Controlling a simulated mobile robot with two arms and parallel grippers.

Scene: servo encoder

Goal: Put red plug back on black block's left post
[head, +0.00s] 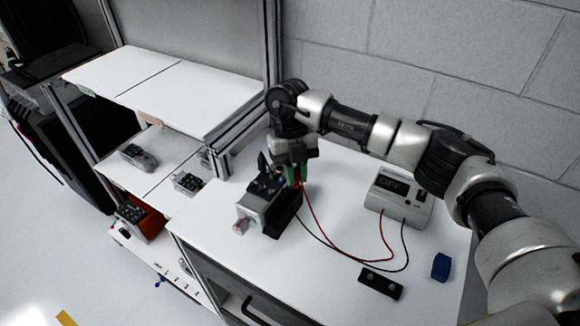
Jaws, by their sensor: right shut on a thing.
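My right gripper (291,176) reaches down over the servo unit (262,206) and is shut at its right side. A small bit of red, the red plug (299,183), shows at its fingertips with the red wire running from it; the fingers hide most of it. The black block (381,284) lies flat at the table's front right, with two pale round posts on top. No plug shows on either post. My left gripper is not in view.
A white meter box (399,198) stands at the back right; red and black wires loop from it across the table to the servo. A blue block (441,267) lies right of the black block. White shelves (165,85) with a metal frame stand left.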

